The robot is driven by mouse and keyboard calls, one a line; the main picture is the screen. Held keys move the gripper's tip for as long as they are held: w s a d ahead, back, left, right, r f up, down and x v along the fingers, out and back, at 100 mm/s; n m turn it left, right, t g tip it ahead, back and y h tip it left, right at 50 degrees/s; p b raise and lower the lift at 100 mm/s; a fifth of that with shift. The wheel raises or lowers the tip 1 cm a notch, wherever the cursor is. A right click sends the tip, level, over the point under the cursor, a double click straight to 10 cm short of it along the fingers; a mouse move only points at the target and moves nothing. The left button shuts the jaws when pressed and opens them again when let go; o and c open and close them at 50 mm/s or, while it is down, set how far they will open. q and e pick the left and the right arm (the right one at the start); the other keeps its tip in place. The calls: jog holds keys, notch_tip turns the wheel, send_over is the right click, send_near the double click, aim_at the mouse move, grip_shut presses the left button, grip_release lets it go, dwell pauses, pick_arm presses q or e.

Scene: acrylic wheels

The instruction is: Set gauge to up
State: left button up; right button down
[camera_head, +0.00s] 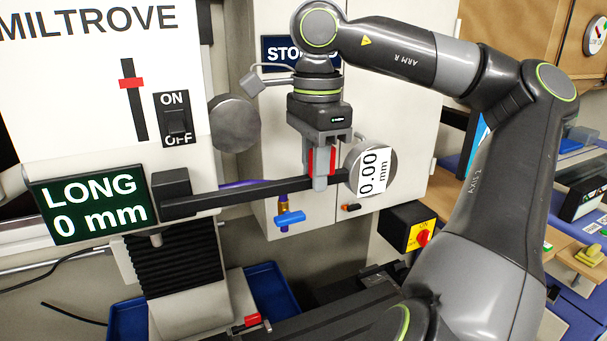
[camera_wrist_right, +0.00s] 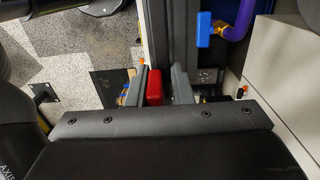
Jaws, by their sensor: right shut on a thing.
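The gauge (camera_head: 379,163) is a round grey body with a white face reading "0.00 mm". Its text is turned sideways, running bottom to top. It is at the right end of a dark horizontal bar (camera_head: 243,196). My right gripper (camera_head: 321,183) points down at the bar, just left of the gauge. Its fingers are shut on a red piece (camera_head: 309,161), which also shows between the fingers in the right wrist view (camera_wrist_right: 154,88). How the red piece joins the gauge is hidden. My left gripper is not in view.
A green display (camera_head: 93,205) reads "LONG 0 mm". An ON/OFF switch (camera_head: 176,119) and a red slider (camera_head: 132,83) are on the white panel. A blue valve handle (camera_head: 290,218) hangs below the bar.

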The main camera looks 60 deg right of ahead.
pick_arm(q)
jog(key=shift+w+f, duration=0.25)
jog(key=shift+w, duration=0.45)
pick_arm(e)
jog(key=shift+r, duration=0.2)
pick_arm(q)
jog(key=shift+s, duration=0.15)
pick_arm(e)
jog(key=c, duration=1.5)
grip_release()
jog(key=shift+c, duration=0.2)
jog(key=shift+o, duration=0.5)
jog(key=shift+s+a+r, duration=0.15)
jog(key=shift+s+a, duration=0.1)
jog(key=shift+a, duration=0.05)
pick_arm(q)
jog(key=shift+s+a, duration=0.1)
pick_arm(e)
jog(key=shift+w+d, duration=0.1)
jog(key=shift+d, duration=0.05)
jog(key=shift+r, duration=0.4)
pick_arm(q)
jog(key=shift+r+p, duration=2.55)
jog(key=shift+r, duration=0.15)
pick_arm(e)
notch_tip(320, 180, up, 17)
jog(key=shift+a+f, duration=0.2)
jog(key=shift+a, duration=0.05)
